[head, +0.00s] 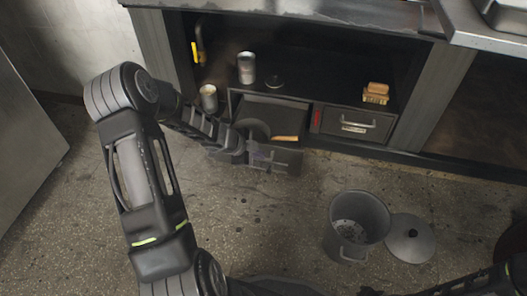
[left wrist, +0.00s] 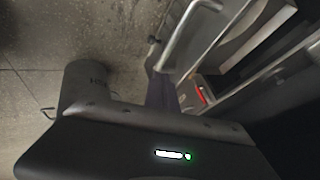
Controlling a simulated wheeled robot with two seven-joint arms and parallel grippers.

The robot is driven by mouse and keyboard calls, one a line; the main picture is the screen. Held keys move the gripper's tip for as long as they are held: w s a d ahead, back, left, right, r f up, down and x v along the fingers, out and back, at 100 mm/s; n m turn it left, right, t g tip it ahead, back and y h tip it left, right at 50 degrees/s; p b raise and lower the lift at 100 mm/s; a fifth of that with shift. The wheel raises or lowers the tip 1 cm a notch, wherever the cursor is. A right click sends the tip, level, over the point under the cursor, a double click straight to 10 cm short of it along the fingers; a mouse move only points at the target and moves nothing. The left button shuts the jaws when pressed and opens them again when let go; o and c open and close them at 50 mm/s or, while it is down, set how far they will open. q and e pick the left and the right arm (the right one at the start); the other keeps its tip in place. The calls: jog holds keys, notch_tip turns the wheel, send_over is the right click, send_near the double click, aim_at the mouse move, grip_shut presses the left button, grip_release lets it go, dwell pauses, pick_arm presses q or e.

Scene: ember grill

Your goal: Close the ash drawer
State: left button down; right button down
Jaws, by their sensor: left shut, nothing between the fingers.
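The ash drawer (head: 290,158) stands pulled out of the low dark cabinet, left of a shut drawer. A dark round thing and a wooden handle show in its opening. My left gripper (head: 246,154) is shut and empty, low at the left part of the drawer's front; whether it touches is unclear. In the left wrist view a bar handle (left wrist: 188,32) shows close by, and my own wrist housing covers the lower part. Part of my right arm shows at the lower right of the head view; its fingers are not clear.
The shut drawer (head: 350,124) has a bar handle. A can (head: 246,68), a cup (head: 208,98) and a wooden brush (head: 376,92) stand on the cabinet shelf. A grey bucket (head: 358,222) and its lid (head: 410,238) are on the floor. Floor before the ash drawer is clear.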

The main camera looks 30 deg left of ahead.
aim_at(271, 150)
pick_arm(q)
jog(key=w, duration=0.2)
jog(key=w+f, duration=0.1)
jog(key=shift+w+a, duration=0.25)
jog(key=shift+w, duration=0.1)
jog(key=shift+w+a, duration=0.25)
jog(key=shift+w, duration=0.25)
pick_arm(e)
jog(key=shift+f, duration=0.15)
pick_arm(q)
jog(key=shift+p, duration=0.3)
